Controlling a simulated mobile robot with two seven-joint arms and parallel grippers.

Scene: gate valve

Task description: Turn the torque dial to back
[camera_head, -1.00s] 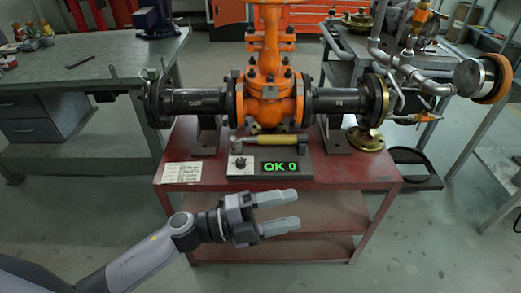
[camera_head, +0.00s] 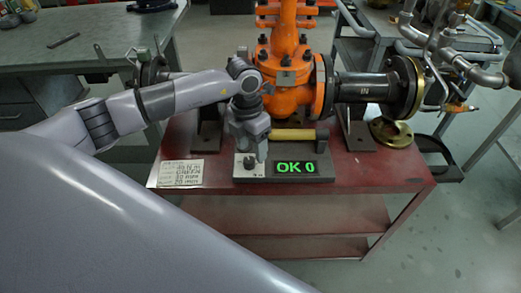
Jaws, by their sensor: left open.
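The torque dial (camera_head: 249,162) is a small dark knob on the light left part of the grey tester box at the front of the red table. The wrist and fingers hide part of the wrench (camera_head: 298,134) with a yellow handle behind the box. My right gripper is not in view.
The orange gate valve (camera_head: 290,85) with dark flanged pipes stands behind the tester. A paper note (camera_head: 181,173) lies left of the box. A brass flange (camera_head: 391,132) lies at the right. The red table (camera_head: 360,185) is clear at its front right.

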